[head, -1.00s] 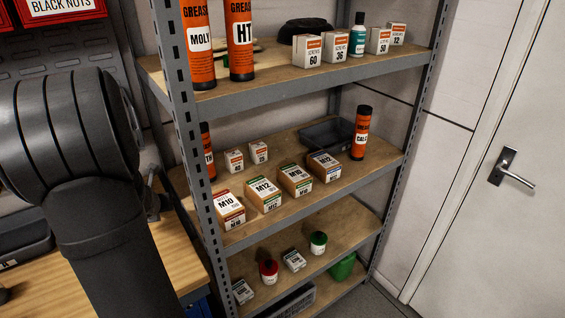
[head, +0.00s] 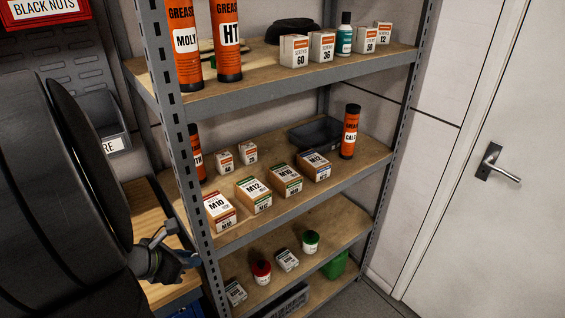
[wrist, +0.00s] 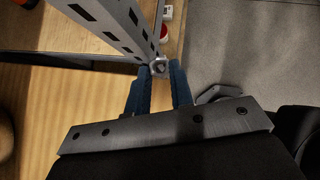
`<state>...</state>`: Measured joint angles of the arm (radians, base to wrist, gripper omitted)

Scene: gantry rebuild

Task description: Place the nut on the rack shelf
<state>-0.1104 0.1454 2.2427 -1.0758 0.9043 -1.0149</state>
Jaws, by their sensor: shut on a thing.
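In the wrist view the nut (wrist: 158,66) is a small grey metal piece with a hole, held at the tips of the blue fingers of my gripper (wrist: 159,75). In the head view my gripper (head: 192,260) is at lower left, just left of the rack's front left post; the nut is too small to make out there. The rack is a grey metal frame with several wooden shelves, and its middle shelf (head: 295,213) bears several boxes. In the wrist view the perforated rack post (wrist: 117,22) runs close by the nut; I cannot tell whether they touch.
A wooden workbench (head: 145,205) lies left of the rack. Labelled boxes such as the M10 box (head: 219,209) stand along the middle shelf's front, with a dark tray (head: 315,133) behind. The upper shelf holds orange grease tubes (head: 228,40). A white door (head: 490,210) is at right.

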